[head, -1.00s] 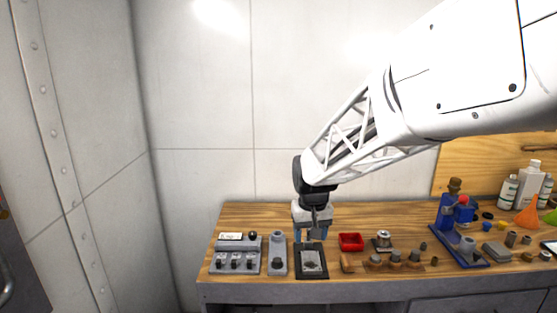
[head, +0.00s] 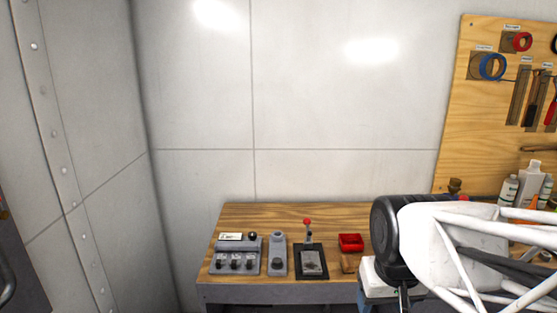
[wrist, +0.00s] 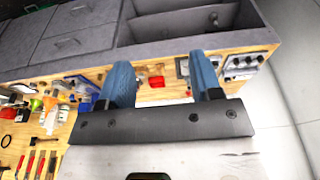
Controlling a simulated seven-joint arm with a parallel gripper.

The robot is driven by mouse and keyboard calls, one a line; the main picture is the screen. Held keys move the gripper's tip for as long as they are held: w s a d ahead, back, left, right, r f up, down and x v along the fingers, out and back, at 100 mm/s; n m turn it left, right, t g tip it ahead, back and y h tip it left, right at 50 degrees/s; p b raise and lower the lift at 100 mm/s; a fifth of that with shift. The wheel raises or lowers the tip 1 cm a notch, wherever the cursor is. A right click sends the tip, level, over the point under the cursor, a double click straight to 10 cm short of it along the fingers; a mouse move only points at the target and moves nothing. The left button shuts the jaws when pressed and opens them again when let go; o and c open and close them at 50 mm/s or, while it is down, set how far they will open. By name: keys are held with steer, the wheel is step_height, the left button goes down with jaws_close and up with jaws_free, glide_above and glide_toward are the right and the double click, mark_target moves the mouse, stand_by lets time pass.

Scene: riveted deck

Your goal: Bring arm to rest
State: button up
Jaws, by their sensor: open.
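My gripper (wrist: 160,64) shows in the wrist view as two blue fingers spread wide apart, with nothing held between them. In the head view my gripper (head: 388,292) hangs at the lower right, in front of the bench and nearer to the camera, partly cut off by the bottom edge. My arm's white lattice link runs from it to the right edge. The lever unit (head: 311,262), a dark plate with an upright red-knobbed lever (head: 307,224), stands on the bench to the left of the gripper, clear of it.
The wooden bench (head: 290,217) also holds a switch box (head: 235,258), a grey button unit (head: 277,262) and a red tray (head: 350,240). My arm hides much of the bench's right part. A pegboard with tools (head: 480,110) is at right. The space before the left wall panels is clear.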

steer(key=s, duration=0.3)
steer(key=s+f, duration=0.1)
steer(key=shift+s+d, duration=0.35)
steer(key=shift+d, duration=0.05)
